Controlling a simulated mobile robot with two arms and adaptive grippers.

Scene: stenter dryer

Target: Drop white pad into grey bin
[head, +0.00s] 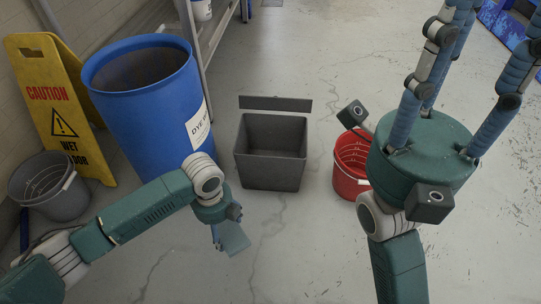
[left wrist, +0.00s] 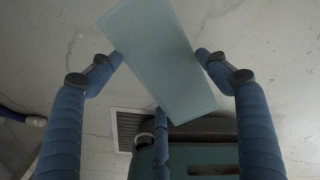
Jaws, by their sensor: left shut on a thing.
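The white pad (head: 234,239) is a flat rectangular sheet, looking pale blue-grey in this light. My left gripper (head: 217,236) is shut on it and holds it in the air, in front of and slightly left of the grey bin. In the left wrist view the pad (left wrist: 158,50) lies tilted between the three blue fingers of the gripper (left wrist: 160,70). The grey bin (head: 270,180) is square, open-topped and looks empty; it stands on the floor at centre. My right gripper (head: 475,60) is at upper right, its blue fingers spread and empty, tips partly cut off.
A blue drum (head: 150,115), a yellow caution sign (head: 50,90) and a round grey bucket (head: 50,190) stand at left. A red bucket (head: 345,182) stands right of the bin, partly behind my right gripper. A dark flat panel (head: 275,103) is behind the bin. Floor in front is clear.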

